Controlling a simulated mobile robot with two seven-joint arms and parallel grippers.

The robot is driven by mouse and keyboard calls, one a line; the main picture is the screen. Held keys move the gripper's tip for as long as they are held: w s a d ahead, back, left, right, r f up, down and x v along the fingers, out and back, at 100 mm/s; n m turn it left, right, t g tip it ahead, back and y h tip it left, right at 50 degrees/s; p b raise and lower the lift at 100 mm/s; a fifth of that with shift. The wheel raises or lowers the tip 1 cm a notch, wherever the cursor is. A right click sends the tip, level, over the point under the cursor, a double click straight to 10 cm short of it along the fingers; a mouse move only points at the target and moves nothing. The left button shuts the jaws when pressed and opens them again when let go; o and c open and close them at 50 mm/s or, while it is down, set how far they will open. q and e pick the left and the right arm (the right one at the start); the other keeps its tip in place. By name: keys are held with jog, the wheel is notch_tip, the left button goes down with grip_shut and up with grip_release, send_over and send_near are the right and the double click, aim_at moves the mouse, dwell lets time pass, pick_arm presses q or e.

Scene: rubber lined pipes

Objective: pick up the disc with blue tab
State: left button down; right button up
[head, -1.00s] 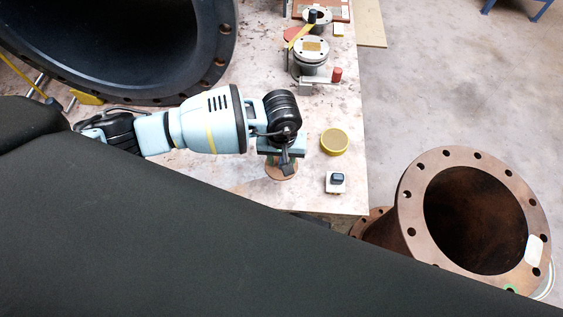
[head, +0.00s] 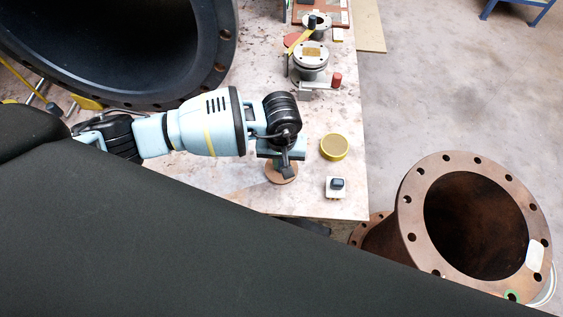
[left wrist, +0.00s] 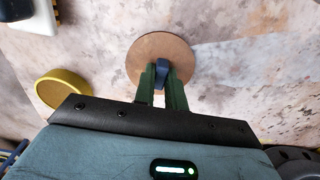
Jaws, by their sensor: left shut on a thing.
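The disc with the blue tab is a flat brown disc (head: 279,175) on the worktable in the head view, below my left gripper (head: 285,170). It also shows in the left wrist view as a round brown disc (left wrist: 150,45) with an upright blue tab (left wrist: 161,72) near its middle. My left gripper (left wrist: 161,82) has its two green fingers on either side of the tab and is shut on it. I cannot tell whether the disc is clear of the table. My right gripper is not in view.
A yellow round tin (head: 334,147) and a white block with a dark top (head: 336,188) stand to the right of the disc. A metal flanged fitting (head: 311,56) stands farther back. A large black pipe (head: 225,40) is at the left. A rusty flanged pipe (head: 412,215) is beyond the table's right edge.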

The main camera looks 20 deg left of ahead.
pick_arm(q)
notch_tip(320, 180, up, 2)
jog(key=shift+r, duration=0.2)
jog(key=s+d+r, duration=0.1)
jog(key=s+d, duration=0.7)
jog(key=s, duration=0.5)
jog(key=shift+s+d+r+b, duration=0.15)
jog(key=shift+s+r+b, duration=0.2)
jog(key=shift+s+b, duration=0.1)
